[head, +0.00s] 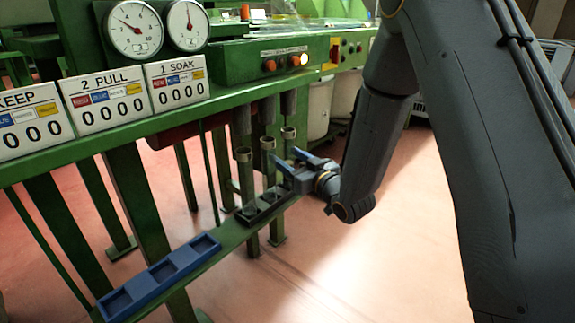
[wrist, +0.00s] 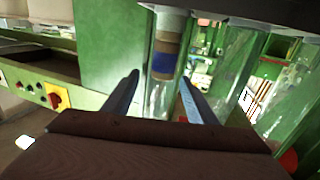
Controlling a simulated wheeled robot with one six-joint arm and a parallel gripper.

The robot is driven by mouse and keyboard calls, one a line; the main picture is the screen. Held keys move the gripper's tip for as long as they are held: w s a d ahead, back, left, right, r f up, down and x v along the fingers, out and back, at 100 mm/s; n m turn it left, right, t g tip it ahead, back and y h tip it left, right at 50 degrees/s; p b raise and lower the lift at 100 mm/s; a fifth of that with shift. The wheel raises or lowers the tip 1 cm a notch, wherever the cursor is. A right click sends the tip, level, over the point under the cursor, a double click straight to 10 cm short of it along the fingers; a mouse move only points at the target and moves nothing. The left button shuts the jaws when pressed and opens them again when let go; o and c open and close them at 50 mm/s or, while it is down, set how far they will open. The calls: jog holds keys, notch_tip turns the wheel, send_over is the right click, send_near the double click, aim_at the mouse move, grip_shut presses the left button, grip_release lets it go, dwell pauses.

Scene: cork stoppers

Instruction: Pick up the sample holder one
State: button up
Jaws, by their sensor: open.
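My gripper (head: 286,157) is open, its two blue fingers pointing left toward upright grey posts with pale ring collars under the green machine. In the wrist view the fingers stand apart (wrist: 159,78). Between and beyond them is a clear upright tube (wrist: 161,97) with brown and blue bands (wrist: 164,60) inside its upper part. I cannot tell whether the fingers reach around it. No label marks sample holder one, so I cannot tell which thing it is.
A dark tray (head: 265,207) with square pockets sits on a low green rail below my gripper. A blue three-pocket tray (head: 160,277) lies farther left on it. Counter signs (head: 106,96) and gauges (head: 134,29) line the machine. Open floor lies below.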

jog(key=shift+b+x, duration=0.65)
jog(key=shift+x, duration=1.25)
jog(key=shift+f, duration=0.1)
jog(key=c, duration=1.2)
